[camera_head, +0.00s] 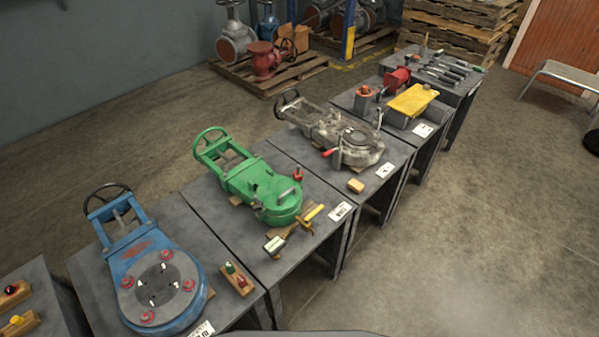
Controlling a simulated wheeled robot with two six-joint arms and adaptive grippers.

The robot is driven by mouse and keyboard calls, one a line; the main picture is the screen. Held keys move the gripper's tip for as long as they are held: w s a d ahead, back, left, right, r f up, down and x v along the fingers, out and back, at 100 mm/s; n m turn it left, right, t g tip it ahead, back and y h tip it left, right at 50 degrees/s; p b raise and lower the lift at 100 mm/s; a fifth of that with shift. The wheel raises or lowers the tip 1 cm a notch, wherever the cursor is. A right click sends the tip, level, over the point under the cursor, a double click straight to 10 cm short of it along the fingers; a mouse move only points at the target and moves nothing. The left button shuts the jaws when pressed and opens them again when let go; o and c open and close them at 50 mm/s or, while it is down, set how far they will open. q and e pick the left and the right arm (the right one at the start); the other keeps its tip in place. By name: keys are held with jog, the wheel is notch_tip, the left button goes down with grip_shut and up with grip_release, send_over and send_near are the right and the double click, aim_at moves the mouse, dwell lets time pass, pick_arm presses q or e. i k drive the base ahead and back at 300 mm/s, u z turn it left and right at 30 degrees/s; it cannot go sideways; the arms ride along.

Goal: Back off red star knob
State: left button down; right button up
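Several red round knobs or caps sit on the face of the blue valve (116,241), around a grey disc (157,278); one is the near red knob (147,316). A red knob (243,282) stands beside a green one (230,268) on a small wooden block right of the blue valve. Another red knob (11,289) is on a wooden block on the far-left table. Neither gripper is in view.
Tables stand in a row running back right. A yellow-handled tool (313,212) lies before the green valve. A grey valve (345,135), a yellow lid (412,100) and several tools (440,72) stand farther along. The concrete floor (470,220) at right is clear.

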aim_at(300, 177)
jog(key=z, duration=1.9)
jog(key=i, duration=1.8)
jog(key=u, duration=2.85)
